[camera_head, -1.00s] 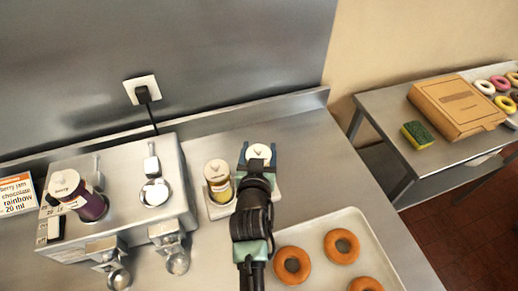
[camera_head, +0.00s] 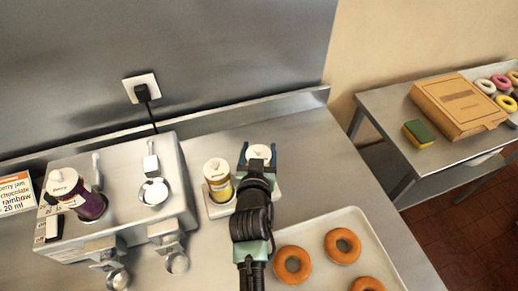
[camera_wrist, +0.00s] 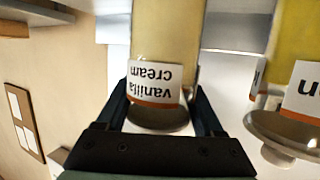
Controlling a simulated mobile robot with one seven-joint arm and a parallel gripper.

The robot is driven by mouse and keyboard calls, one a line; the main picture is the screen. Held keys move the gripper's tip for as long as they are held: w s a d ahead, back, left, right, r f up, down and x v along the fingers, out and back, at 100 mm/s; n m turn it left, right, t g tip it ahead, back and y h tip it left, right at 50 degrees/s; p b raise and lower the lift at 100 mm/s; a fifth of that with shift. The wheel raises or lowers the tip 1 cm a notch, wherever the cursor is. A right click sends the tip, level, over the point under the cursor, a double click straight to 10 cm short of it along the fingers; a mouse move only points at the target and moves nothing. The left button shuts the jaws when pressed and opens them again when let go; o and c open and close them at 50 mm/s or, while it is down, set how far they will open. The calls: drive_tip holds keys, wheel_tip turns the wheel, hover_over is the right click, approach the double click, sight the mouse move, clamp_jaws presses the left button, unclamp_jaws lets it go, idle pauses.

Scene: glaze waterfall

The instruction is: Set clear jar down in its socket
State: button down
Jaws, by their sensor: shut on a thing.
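My gripper (camera_head: 258,156) is shut on a clear jar with pale contents and a white lid (camera_head: 258,151). In the wrist view the jar (camera_wrist: 165,40) appears upside down between the fingers, with a label reading "vanilla cream". In the head view the jar is at the right end of a pale jar rack (camera_head: 218,211), but my gripper hides its base, so I cannot tell whether it is seated. The dispenser machine (camera_head: 120,210) at left has an empty round metal socket (camera_head: 154,192) and a purple jar (camera_head: 90,205) in another place.
A yellow jar (camera_head: 219,185) stands in the rack close left of my gripper; it also shows in the wrist view (camera_wrist: 300,55). A tray of doughnuts (camera_head: 315,232) lies at front right. A side table holds a cardboard box (camera_head: 458,105) and sponge (camera_head: 419,133).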

drive_tip(key=shift+f+b, duration=0.35)
idle(0.3)
drive_tip(key=shift+c, duration=0.2)
unclamp_jaws()
drive_tip(key=shift+o, duration=0.2)
drive_tip(key=shift+f, duration=0.15)
drive_tip(key=d+b+v, duration=0.1)
drive_tip(key=b+v, duration=0.1)
drive_tip(key=v, duration=1.1)
drive_tip(key=w+r+t, duration=0.3)
drive_tip(key=r, duration=1.2)
drive_tip(key=w+r+t, duration=0.2)
drive_tip(key=r+t, duration=0.2)
drive_tip(key=r, duration=1.1)
drive_tip(key=s+r+t, duration=0.3)
drive_tip(key=s+r, duration=0.2)
drive_tip(key=r, duration=0.6)
drive_tip(key=s+r+n+t+y, duration=0.1)
drive_tip(key=s+r, duration=0.4)
drive_tip(key=r, duration=0.6)
drive_tip(key=shift+r+t, duration=0.2)
drive_tip(key=shift+t, duration=0.7)
